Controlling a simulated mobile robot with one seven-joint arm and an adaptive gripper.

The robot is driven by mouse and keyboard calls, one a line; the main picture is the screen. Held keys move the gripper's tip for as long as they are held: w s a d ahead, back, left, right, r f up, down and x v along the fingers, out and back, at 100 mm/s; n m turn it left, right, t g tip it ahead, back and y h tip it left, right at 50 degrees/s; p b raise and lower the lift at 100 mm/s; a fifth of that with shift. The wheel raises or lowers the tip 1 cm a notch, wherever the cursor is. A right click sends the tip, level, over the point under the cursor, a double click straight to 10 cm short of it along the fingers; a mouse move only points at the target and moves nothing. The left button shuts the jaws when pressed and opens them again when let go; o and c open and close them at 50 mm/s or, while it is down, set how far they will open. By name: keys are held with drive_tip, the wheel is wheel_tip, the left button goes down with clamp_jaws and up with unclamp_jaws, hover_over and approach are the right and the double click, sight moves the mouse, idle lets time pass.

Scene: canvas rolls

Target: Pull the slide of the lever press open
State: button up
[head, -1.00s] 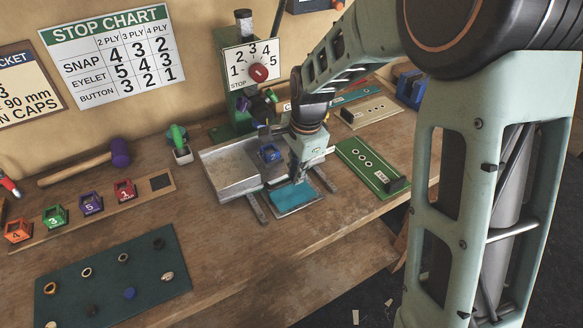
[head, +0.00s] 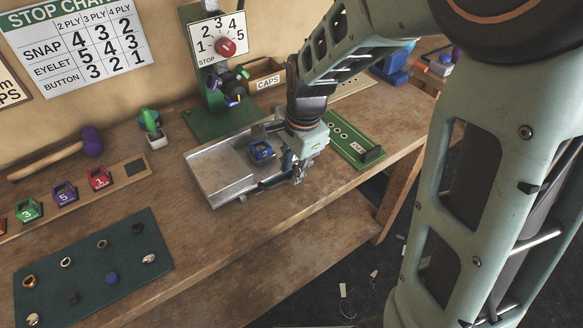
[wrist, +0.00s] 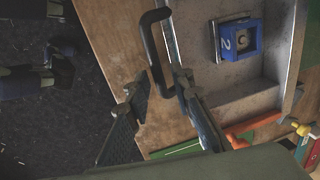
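The lever press (head: 210,118) is a green stand with a numbered dial and red knob at the back of the bench. A shallow grey metal tray (head: 215,175), apparently its slide, lies in front and holds a blue block marked 2 (head: 262,152). The tray also shows in the wrist view (wrist: 225,72), with a black U-shaped handle (wrist: 153,40) on its side. My gripper (head: 297,172) is at the tray's right end. In the wrist view my gripper (wrist: 158,84) is open, its fingers on either side of the handle's near end. I cannot tell whether they touch it.
A green board (head: 350,143) lies just right of my gripper. A CAPS box (head: 265,78) stands behind. A dark green mat (head: 85,275) with small parts and a rack of numbered blocks (head: 125,168) lie left. The bench's front strip is clear.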

drive_tip(key=shift+r, duration=0.1)
drive_tip(key=r, duration=0.4)
drive_tip(key=s+r, duration=0.1)
drive_tip(key=r, duration=0.2)
drive_tip(key=shift+s+d+r, duration=0.1)
drive_tip(key=shift+d, duration=0.25)
